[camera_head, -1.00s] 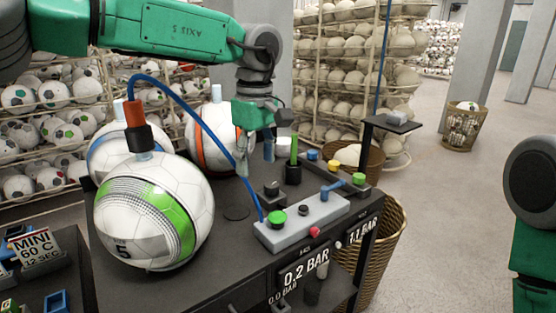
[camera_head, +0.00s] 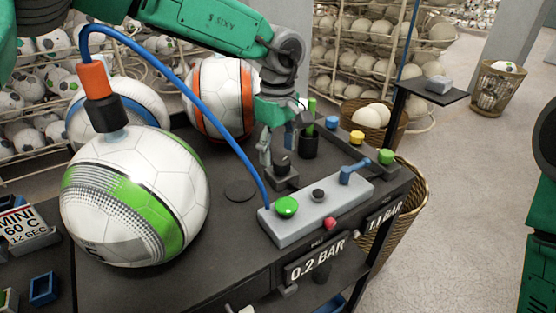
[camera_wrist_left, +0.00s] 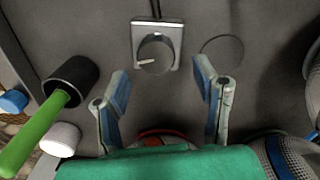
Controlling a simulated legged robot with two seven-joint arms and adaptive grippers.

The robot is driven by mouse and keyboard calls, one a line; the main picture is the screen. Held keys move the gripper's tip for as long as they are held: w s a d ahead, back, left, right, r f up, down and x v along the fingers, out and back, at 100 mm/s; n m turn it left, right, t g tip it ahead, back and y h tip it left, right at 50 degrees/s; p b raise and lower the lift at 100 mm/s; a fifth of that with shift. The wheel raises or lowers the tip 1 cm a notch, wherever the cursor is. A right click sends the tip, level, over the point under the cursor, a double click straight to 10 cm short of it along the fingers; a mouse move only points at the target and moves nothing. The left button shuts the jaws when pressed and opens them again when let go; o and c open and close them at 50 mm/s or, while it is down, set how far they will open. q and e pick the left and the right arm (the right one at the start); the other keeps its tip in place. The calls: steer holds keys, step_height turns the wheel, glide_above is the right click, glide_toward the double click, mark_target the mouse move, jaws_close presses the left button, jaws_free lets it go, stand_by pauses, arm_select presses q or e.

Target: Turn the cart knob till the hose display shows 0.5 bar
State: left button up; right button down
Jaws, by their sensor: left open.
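The dark round knob (camera_wrist_left: 155,54) sits on a small square grey plate, its white mark pointing left in the wrist view. In the head view the knob (camera_head: 283,164) stands on the cart behind the grey valve box (camera_head: 320,213). My left gripper (camera_wrist_left: 160,78) is open, its blue-padded fingers apart and pointing at the knob, with nothing between them. In the head view the left gripper (camera_head: 275,150) hangs close to the knob; contact cannot be told. A front display (camera_head: 317,260) reads 0.2 BAR. The blue hose (camera_head: 222,135) runs from an orange-black connector (camera_head: 97,90) on the green-white ball to the box.
The green-white ball (camera_head: 135,200) stands left on the cart, with other balls behind. A green stick in a black holder (camera_head: 309,145) stands beside my left gripper. A second display (camera_head: 384,222) reads 1.1 BAR. Colored buttons (camera_head: 357,137) line the right side. My right arm shows at the right edge.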

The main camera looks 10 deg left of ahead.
mark_target(281, 160)
arm_select(q)
steer(key=shift+s+d+f, duration=0.15)
steer(key=shift+d+f, duration=0.05)
steer(key=shift+f, duration=0.3)
steer(key=shift+s+d+f, duration=0.1)
steer(key=shift+d+f, duration=0.1)
steer(key=shift+f, duration=0.3)
steer(key=shift+d+f, duration=0.2)
steer(key=shift+f, duration=0.1)
steer(key=shift+w+d+f, duration=0.15)
steer(key=shift+d+f, duration=0.05)
steer(key=shift+d, duration=0.15)
steer(key=shift+a, duration=0.65)
steer(key=c, duration=1.1)
steer(key=shift+c, duration=0.2)
arm_select(e)
steer(key=shift+s+d, duration=0.1)
steer(key=shift+d, duration=0.2)
arm_select(q)
steer(key=shift+d, duration=0.1)
arm_select(e)
steer(key=shift+d+r, duration=0.1)
